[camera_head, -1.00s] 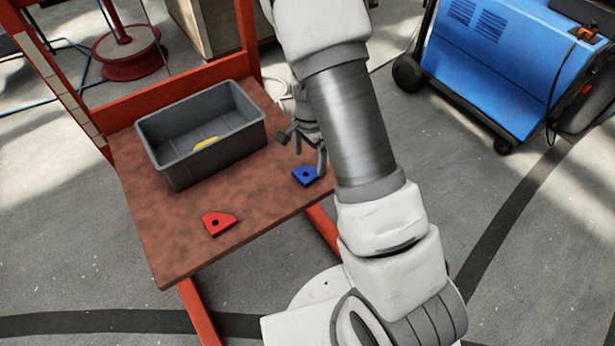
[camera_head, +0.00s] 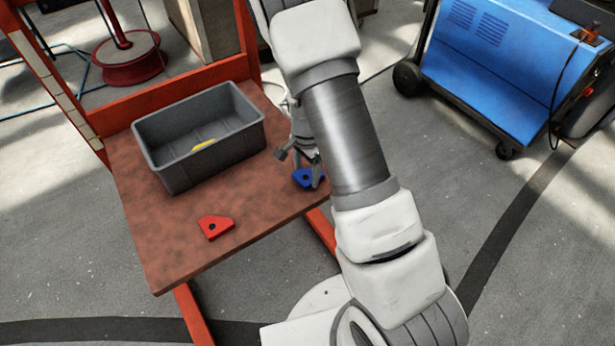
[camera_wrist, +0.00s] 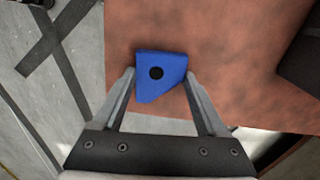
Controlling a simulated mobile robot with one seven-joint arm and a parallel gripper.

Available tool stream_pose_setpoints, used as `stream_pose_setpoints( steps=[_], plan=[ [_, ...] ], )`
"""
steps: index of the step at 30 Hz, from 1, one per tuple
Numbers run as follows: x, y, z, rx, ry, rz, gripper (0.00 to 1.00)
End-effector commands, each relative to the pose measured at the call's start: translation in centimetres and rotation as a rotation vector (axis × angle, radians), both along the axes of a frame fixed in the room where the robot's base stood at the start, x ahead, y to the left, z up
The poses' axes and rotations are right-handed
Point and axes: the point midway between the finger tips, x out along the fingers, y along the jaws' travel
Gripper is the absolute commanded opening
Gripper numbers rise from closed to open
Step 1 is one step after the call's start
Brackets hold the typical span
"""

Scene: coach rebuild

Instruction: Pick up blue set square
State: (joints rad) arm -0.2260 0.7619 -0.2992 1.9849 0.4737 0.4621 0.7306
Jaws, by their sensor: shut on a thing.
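The blue set square (camera_head: 303,179) is near the right edge of the brown tabletop, partly hidden by my gripper in the head view. In the wrist view the blue set square (camera_wrist: 160,75) lies between my two fingertips, with a dark round hole in it. My gripper (camera_wrist: 160,82) is shut on its two sides. In the head view my gripper (camera_head: 306,172) is low at the table's right side, partly behind my arm. I cannot tell whether the set square touches the tabletop.
A red set square (camera_head: 216,227) lies on the tabletop (camera_head: 165,240) near its front. A grey bin (camera_head: 168,178) stands at the back left with a yellow thing (camera_head: 204,145) inside. The red frame (camera_head: 170,91) rises behind. A blue machine (camera_head: 495,75) stands on the floor at right.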

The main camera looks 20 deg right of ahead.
Motion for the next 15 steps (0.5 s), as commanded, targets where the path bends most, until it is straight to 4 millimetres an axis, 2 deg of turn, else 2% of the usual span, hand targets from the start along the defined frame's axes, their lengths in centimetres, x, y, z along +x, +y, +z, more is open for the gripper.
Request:
stream_pose_setpoints(
  steps=[1, 5, 15],
  plan=[
    [0.00, 0.00, 0.01, 0.000, 0.000, 0.000, 0.37],
    [0.00, 0.01, 0.01, 0.000, 0.000, 0.000, 0.14],
    [0.02, 0.01, 0.49, 0.000, -0.001, 0.000, 0.13]
  ],
)
